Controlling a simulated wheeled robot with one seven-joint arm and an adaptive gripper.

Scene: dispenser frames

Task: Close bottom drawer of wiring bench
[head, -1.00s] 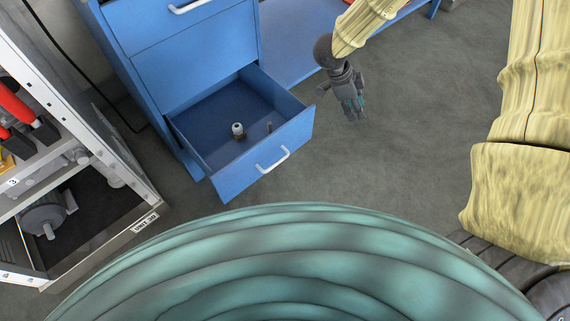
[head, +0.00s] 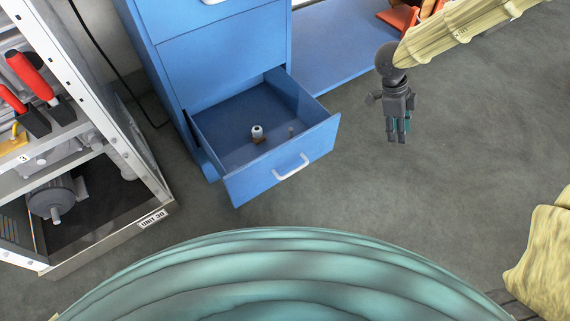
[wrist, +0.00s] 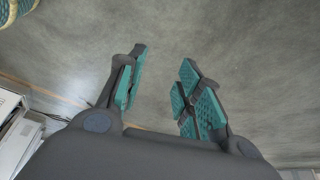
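The blue wiring bench (head: 222,55) stands at the upper left in the head view. Its bottom drawer (head: 268,182) is pulled well out, with a white handle (head: 292,167) on its front. A small white-topped item (head: 257,133) and a smaller peg-like item (head: 291,131) are inside it. My gripper (head: 397,136) hangs above the floor to the right of the drawer, apart from it, fingers pointing down. In the wrist view my gripper (wrist: 162,98) has its teal-padded fingers spread with nothing between them. The drawer cannot be made out in the wrist view.
A metal shelf unit (head: 152,190) labelled "UNIT 30" stands at the left, holding a grey motor (head: 55,198) and red-handled tools (head: 30,76). The bench's blue lower shelf (head: 345,55) extends behind my gripper, with orange items at its far end. Grey floor (head: 420,210) in front of the drawer is clear.

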